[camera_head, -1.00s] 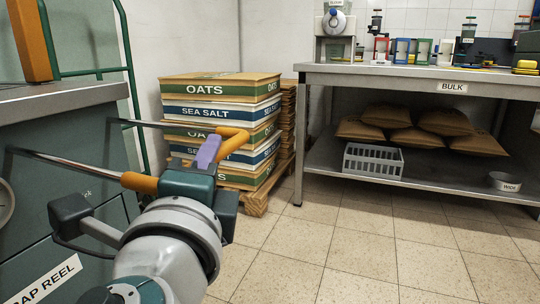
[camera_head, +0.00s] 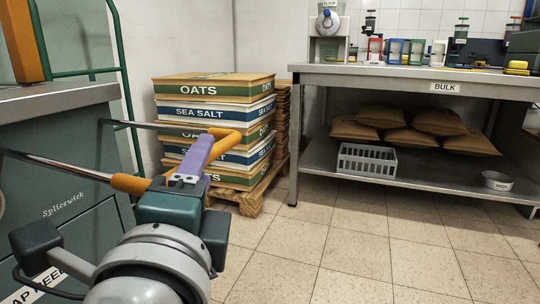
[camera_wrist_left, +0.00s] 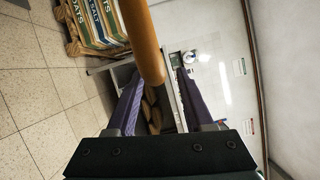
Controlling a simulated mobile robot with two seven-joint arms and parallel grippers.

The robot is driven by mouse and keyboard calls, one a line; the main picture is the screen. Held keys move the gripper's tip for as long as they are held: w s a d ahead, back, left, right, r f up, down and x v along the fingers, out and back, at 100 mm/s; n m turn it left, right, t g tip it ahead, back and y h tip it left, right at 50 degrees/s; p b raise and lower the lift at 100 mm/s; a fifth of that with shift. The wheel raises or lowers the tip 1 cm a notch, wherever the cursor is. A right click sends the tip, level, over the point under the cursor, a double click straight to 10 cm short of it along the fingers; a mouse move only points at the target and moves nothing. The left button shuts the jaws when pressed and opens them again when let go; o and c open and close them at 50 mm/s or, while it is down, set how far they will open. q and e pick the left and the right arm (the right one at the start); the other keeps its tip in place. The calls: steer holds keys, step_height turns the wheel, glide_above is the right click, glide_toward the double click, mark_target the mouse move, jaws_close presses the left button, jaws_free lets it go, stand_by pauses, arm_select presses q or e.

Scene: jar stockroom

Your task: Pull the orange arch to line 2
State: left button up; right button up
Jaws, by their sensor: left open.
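The orange arch (camera_head: 215,143) is a bent orange bar carried on two steel rods that stick out from the green-grey cabinet at left. Its near end (camera_head: 130,183) meets the nearer rod. My left gripper (camera_head: 203,148) has purple fingers and is at the arch, covering its middle. In the left wrist view the arch (camera_wrist_left: 143,40) runs from the top edge to between the open fingers (camera_wrist_left: 158,78). I cannot tell whether either finger touches it. No line marks can be made out on the rods. My right gripper is out of view.
The cabinet front (camera_head: 75,212) reads "Splicewick". Boxes of oats and sea salt (camera_head: 215,112) stand on a pallet (camera_head: 250,197) behind the arch. A steel bench (camera_head: 420,76) marked BULK stands at right. The tiled floor (camera_head: 340,240) at centre right is clear.

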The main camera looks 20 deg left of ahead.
arm_select(q)
steer(key=v, duration=0.7)
steer(key=shift+s, duration=0.2)
